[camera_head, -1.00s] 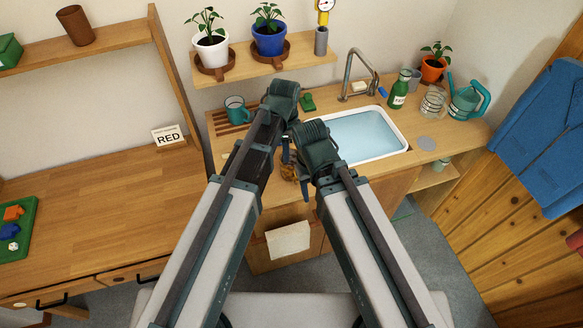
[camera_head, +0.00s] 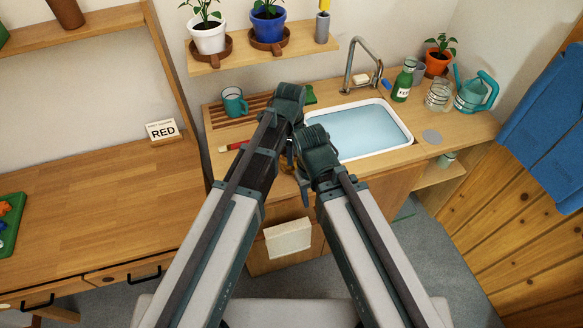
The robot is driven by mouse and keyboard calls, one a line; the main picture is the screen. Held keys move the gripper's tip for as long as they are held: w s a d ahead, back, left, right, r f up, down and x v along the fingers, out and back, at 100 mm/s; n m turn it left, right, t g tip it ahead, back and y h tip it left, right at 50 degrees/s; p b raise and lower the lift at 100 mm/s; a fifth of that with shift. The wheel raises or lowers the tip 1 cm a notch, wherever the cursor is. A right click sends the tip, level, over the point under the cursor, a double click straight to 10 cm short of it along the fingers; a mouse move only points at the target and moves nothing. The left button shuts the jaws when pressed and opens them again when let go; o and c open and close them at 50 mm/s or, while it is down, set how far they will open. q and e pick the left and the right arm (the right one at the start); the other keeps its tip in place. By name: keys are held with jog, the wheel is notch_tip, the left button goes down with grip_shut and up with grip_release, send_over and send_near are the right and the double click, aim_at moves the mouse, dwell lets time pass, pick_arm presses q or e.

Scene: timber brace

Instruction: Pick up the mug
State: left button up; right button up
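A teal mug (camera_head: 234,102) stands upright on the slatted wooden drainboard (camera_head: 213,117) left of the sink, with its handle towards the right. My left gripper (camera_head: 291,155) is mostly hidden behind my own arm links, in front of the sink's left edge. It is apart from the mug, to its lower right. Its fingers are too covered to tell whether they are open or shut. My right gripper is hidden behind my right arm.
The sink (camera_head: 405,143) holds water, with a curved tap (camera_head: 350,70) behind. A red-ended tool (camera_head: 236,146) lies on the counter in front of the mug. Potted plants stand on the shelf (camera_head: 204,67) above. A green bottle (camera_head: 403,82) and a watering can (camera_head: 473,94) stand right.

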aim_at(291, 174)
pick_arm(q)
jog(key=shift+f, duration=0.7)
pick_arm(e)
jog(key=shift+f, duration=0.7)
pick_arm(q)
jog(key=shift+b, duration=0.3)
notch_tip(291, 174, down, 6)
jog(key=b, duration=0.5)
jog(key=shift+w+r, duration=0.1)
jog(key=shift+r, duration=0.15)
pick_arm(e)
notch_tip(291, 174, down, 6)
jog(key=shift+r, duration=0.25)
pick_arm(q)
grip_shut()
